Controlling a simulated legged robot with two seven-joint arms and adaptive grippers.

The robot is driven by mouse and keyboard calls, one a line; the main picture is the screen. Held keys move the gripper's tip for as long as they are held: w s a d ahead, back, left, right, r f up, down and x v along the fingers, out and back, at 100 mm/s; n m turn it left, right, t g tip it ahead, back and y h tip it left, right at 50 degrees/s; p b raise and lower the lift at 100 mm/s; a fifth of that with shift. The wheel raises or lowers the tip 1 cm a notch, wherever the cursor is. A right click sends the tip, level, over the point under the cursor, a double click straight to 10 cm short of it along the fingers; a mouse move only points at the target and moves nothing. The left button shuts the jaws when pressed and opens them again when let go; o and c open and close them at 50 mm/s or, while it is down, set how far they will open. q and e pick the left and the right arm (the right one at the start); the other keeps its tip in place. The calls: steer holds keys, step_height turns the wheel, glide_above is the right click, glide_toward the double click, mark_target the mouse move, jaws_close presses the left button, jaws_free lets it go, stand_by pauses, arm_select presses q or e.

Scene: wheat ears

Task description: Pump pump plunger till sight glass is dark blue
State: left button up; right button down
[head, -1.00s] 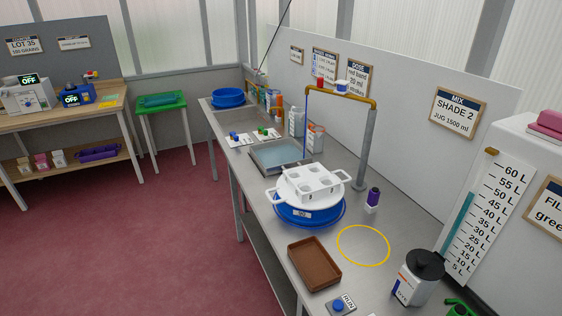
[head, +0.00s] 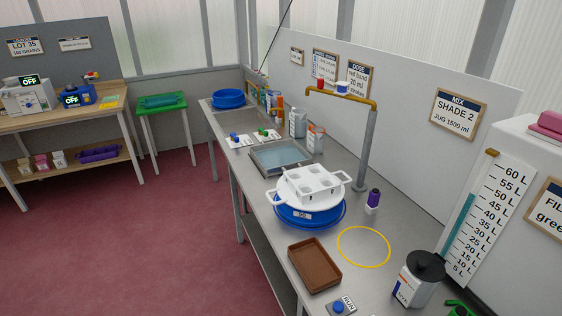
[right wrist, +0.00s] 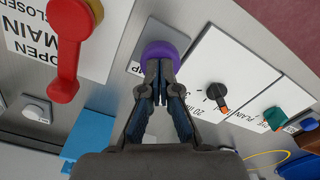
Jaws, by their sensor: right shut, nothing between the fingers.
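A round purple knob (right wrist: 165,54) sits on a grey panel in the right wrist view, with a label partly hidden beside it; I take it for the pump plunger. My right gripper (right wrist: 160,88) is shut and empty, its fingertips over the knob's near edge. I cannot tell whether they touch it. Neither gripper shows in the head view. I cannot make out a sight glass in either view.
Near the gripper are a red lever (right wrist: 66,55), a black dial (right wrist: 216,92), a green knob (right wrist: 275,117) and a blue block (right wrist: 88,137). The head view shows a bench with a yellow-topped spout (head: 341,95), a blue basin (head: 310,220) and a brown tray (head: 314,265).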

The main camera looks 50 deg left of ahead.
steer(key=shift+r+p, duration=0.75)
steer(key=shift+r, duration=1.4)
step_height(320, 180, up, 6)
steer(key=p, duration=0.1)
